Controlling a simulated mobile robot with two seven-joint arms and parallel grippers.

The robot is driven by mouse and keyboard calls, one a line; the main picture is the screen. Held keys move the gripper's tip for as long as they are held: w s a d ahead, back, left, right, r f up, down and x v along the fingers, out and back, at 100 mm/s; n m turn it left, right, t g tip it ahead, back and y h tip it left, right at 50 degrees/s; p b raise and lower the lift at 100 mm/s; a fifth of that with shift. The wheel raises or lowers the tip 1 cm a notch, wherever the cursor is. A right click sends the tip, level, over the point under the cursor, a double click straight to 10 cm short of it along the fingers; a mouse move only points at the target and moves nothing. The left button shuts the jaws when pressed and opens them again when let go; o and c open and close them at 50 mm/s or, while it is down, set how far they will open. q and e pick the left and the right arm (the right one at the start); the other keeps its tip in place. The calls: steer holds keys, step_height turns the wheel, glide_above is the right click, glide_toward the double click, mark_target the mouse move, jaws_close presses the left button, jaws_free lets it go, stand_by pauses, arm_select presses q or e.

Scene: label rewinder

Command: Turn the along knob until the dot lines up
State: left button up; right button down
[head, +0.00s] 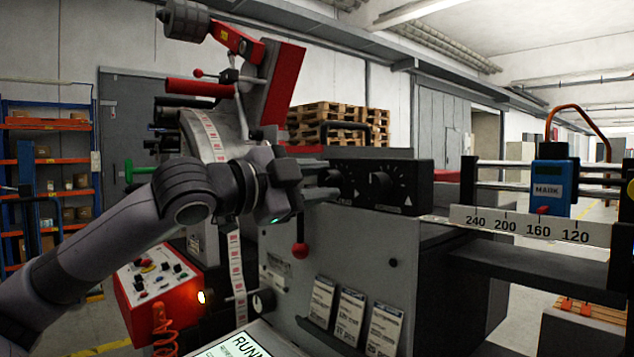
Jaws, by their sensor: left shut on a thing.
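A black panel (379,207) on top of the grey machine carries two dark knobs side by side. My left gripper (334,184) comes in from the left and is shut on the left knob (348,183). The gripper partly covers that knob, so its dot and dial marks cannot be made out. The right knob (402,186) is free, with white marks and a small white triangle around it. The small lettering under the knobs is too small to read. My right gripper is not in view.
A blue MARK unit (554,182) sits on rails above a white number scale (530,226) at the right. A red-tipped lever (300,250) hangs below my gripper. A red control box (158,290) stands lower left. Label cards (350,318) line the machine front.

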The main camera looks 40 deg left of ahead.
arm_select(q)
steer(key=o, duration=1)
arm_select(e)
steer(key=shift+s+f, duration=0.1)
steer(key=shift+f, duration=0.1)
arm_select(q)
steer(key=shift+o, duration=0.2)
steer(key=shift+s+f+b, duration=0.1)
steer(key=shift+s+b, duration=0.3)
steer(key=shift+b, duration=0.2)
steer(key=s+b, duration=0.4)
steer(key=s, duration=0.2)
steer(key=shift+s+a+b, duration=0.2)
steer(key=shift+a+b, duration=0.1)
steer(key=shift+b, duration=0.05)
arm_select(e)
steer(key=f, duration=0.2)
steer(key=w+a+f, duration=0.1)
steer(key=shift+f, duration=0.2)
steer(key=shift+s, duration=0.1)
